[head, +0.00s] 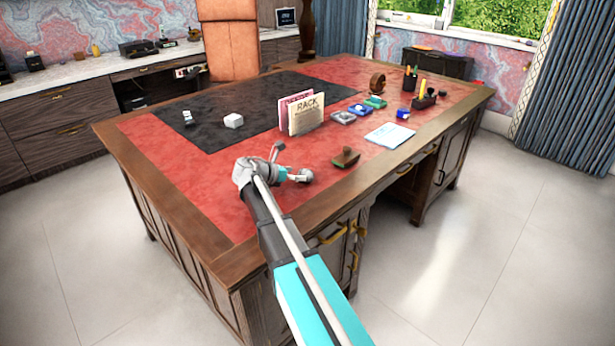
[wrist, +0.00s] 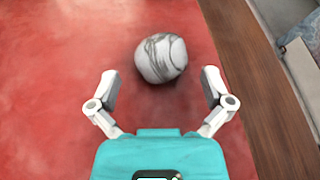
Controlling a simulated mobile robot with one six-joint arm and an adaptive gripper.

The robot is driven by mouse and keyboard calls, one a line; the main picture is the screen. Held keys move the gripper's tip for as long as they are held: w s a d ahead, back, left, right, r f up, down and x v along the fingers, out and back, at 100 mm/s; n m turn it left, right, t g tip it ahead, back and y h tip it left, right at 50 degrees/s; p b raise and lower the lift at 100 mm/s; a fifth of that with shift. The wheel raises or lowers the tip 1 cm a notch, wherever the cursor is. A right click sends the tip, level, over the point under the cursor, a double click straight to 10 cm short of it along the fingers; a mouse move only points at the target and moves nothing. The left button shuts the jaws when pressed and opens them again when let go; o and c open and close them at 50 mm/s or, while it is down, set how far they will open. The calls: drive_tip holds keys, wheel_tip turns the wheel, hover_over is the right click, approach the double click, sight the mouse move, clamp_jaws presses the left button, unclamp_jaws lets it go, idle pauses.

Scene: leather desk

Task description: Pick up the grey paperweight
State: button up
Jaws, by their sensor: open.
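The grey paperweight (wrist: 161,58) is a rounded, pale stone with dark marbled veins. In the wrist view it sits on the red leather desk top, just beyond and between my fingertips. My gripper (wrist: 159,77) is open, with one finger on each side and a gap to the stone on both sides; nothing is held. In the head view my gripper (head: 293,177) is low over the near part of the red leather, pointing right. There I cannot clearly tell the paperweight from the small grey shapes at my fingers.
A wooden stamp (head: 345,158) lies to the right of my gripper. Ink pads, papers (head: 390,135) and a pen holder (head: 410,78) fill the right side. The desk's wooden edge (wrist: 245,75) is close.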

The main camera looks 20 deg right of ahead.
sight(301, 173)
drive_tip(key=b+x, duration=0.1)
drive_tip(key=x, duration=0.2)
drive_tip(key=shift+w+f, duration=0.1)
drive_tip(key=shift+f, duration=0.2)
drive_tip(key=shift+d+f, duration=0.1)
drive_tip(key=shift+d, duration=0.4)
drive_tip(key=c, duration=1.1)
drive_tip(key=shift+r, duration=0.2)
